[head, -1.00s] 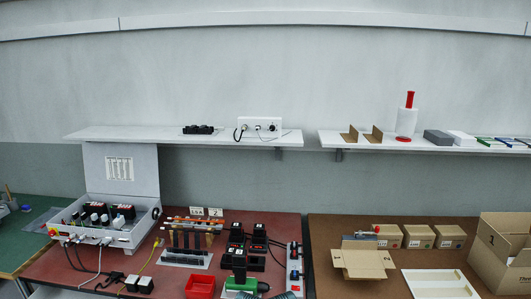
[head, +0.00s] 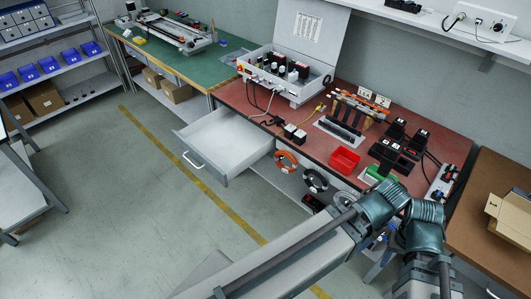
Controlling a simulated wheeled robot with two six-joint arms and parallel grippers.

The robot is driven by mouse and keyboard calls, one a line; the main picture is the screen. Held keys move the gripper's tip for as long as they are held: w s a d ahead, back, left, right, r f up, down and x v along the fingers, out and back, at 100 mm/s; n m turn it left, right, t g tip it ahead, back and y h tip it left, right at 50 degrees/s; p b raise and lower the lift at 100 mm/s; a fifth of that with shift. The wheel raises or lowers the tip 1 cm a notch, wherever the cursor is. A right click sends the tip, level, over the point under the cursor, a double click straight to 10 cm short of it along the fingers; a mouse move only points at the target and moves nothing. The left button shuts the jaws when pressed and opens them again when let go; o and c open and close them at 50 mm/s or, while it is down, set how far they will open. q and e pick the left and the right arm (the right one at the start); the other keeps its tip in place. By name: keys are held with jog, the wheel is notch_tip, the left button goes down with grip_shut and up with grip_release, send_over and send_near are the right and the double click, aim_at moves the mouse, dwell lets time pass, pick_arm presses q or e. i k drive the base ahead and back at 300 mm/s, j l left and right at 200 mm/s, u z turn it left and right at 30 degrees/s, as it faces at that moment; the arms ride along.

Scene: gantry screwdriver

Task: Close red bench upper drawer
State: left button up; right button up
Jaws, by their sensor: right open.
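The red bench (head: 235,95) stands in the middle of the head view. Its upper drawer (head: 219,146) is pulled well out toward the front left. The drawer is pale grey, looks empty inside, and has a bar handle (head: 193,160) on its front. My two arms come in at the lower right, in front of the bench's right part. My right gripper (head: 379,240) shows only in small part between the arm links, open, well to the right of the drawer and apart from it. My left gripper cannot be made out.
Below the bench top, a shelf holds an orange cable coil (head: 286,161) and a dark coil (head: 315,180). A green bench (head: 222,57) stands behind to the left. The floor left of the drawer is clear, with a yellow line (head: 182,166). A brown bench (head: 470,215) is at the right.

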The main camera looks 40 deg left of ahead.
aim_at(224, 144)
jog(key=u, duration=2.05)
jog(key=i+l+z, duration=0.35)
jog(key=i, duration=0.3)
